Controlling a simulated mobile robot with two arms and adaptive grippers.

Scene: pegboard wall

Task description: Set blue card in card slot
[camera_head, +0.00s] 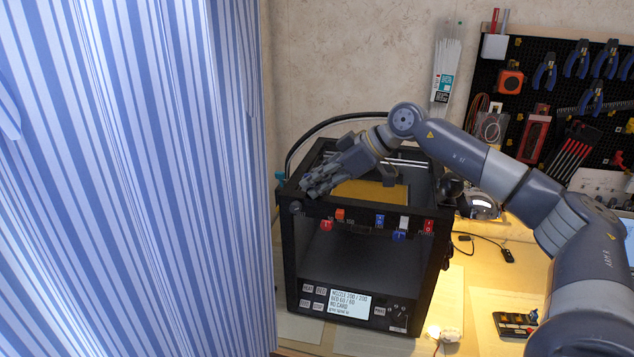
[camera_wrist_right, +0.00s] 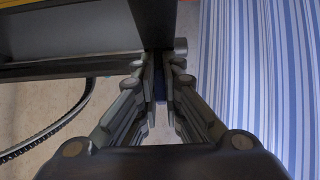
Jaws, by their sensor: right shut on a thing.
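My right gripper (camera_head: 318,183) is at the top left front corner of the black 3D printer (camera_head: 293,255). In the right wrist view its fingers (camera_wrist_right: 161,95) are shut on a thin dark blue piece, the blue card (camera_wrist_right: 160,88), seen edge-on and mostly hidden between the pads. The card is hidden in the head view. The fingertips are close to the printer's black frame (camera_wrist_right: 155,18); I cannot tell if they touch. The printer's screen (camera_head: 350,303) reads "NO CARD". I cannot make out the card slot for certain. My left gripper is not in view.
A blue striped curtain (camera_head: 130,180) fills the left side, close to the gripper. Red, blue and white small pieces line the printer's front top bar. A pegboard (camera_head: 540,110) with pliers hangs at the back right. A small board (camera_head: 515,324) lies on the table (camera_head: 480,290).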

